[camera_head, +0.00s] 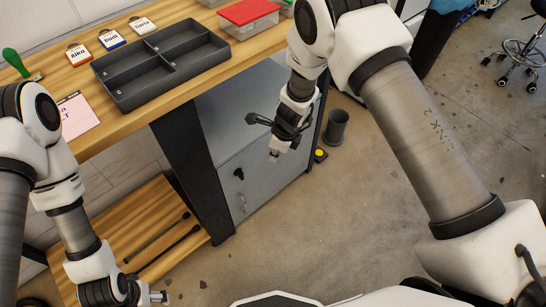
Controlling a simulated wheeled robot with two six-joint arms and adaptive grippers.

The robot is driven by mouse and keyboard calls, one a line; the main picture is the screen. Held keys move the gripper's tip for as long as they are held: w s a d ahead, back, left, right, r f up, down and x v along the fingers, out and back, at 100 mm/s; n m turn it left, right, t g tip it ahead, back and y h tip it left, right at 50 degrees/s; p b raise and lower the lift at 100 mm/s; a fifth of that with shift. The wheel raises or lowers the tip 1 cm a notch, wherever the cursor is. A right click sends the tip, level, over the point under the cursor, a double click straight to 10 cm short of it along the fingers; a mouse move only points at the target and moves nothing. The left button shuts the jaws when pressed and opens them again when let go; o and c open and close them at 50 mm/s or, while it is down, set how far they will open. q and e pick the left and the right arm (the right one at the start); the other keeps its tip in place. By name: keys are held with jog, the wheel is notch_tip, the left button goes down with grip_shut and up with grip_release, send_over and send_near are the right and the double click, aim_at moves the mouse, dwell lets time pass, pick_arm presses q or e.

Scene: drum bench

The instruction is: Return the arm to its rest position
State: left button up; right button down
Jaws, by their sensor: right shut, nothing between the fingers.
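My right arm comes in from the right, with its forearm bent down in front of the bench (105,118). My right gripper (275,154) hangs below the bench top, in front of the grey cabinet (250,165). Its fingers are shut and hold nothing. My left arm hangs down at the left. My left gripper (158,297) is at the bottom edge over the lower wooden shelf, partly cut off, and its finger state is unclear.
A dark bin (336,127) stands on the floor. Open floor lies right of the cabinet.

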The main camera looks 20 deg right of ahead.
jog(key=s+d+r+n+h+p, duration=0.1)
jog(key=s+d+n+p, duration=0.3)
jog(key=s+n, duration=0.8)
jog(key=s+d+r+n+g+h+p, duration=0.1)
jog(key=s+d+n+p, duration=0.3)
jog(key=s+d+n, duration=0.3)
jog(key=s+n, duration=0.5)
jog(key=s, duration=0.6)
jog(key=shift+s, duration=0.2)
